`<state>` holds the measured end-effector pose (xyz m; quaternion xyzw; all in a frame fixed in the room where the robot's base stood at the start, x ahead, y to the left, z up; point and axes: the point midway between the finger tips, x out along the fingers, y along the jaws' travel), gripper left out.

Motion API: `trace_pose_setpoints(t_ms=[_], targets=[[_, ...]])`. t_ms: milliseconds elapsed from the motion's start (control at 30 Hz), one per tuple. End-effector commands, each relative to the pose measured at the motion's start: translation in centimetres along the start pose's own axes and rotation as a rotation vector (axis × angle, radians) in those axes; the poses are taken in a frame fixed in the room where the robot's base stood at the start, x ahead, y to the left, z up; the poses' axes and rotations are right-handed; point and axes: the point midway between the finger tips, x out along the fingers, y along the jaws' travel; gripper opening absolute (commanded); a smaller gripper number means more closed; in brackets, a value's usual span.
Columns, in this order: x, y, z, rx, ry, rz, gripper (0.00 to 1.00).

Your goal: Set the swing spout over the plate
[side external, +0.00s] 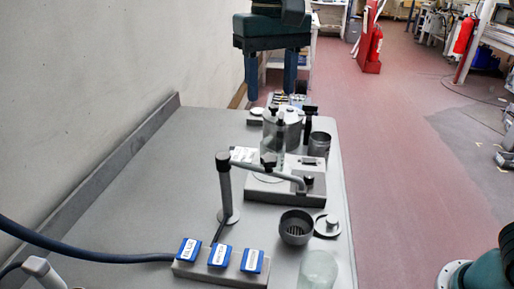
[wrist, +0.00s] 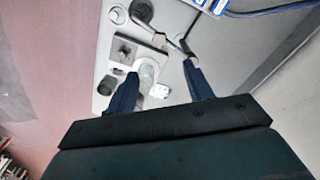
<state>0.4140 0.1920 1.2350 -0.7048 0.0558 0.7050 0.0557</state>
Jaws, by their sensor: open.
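The swing spout (side external: 282,169) is a grey jointed arm on an upright post (side external: 225,190) with a round foot. Its arm reaches right across a grey block (side external: 262,190), with its outer end above the block's right part. A pale round plate (side external: 265,178) shows partly behind the arm; a pale disc, likely this plate, shows in the wrist view (wrist: 148,70). My gripper (side external: 271,95) is open and empty, high at the table's far end, apart from the spout. In the wrist view its two fingers (wrist: 160,70) stand apart, with the spout arm (wrist: 175,44) beyond them.
Behind the block stand a metal canister (side external: 292,124), a clear cylinder and a dark cup (side external: 320,147). In front are a slotted cup (side external: 296,228), a lid (side external: 327,226), a glass jar (side external: 318,270) and a blue-labelled button box (side external: 218,262). The table's left side is mostly clear.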

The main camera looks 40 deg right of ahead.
Motion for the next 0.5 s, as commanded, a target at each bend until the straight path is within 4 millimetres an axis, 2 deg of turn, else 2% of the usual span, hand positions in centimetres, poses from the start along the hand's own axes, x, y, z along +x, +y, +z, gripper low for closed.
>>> trace_pose_setpoints(t_ms=[267,500], targets=[[0.3,0.0,0.0,0.0,-0.001,0.0,0.51],[1.9,0.0,0.0,-0.001,-0.002,0.001,0.51]])
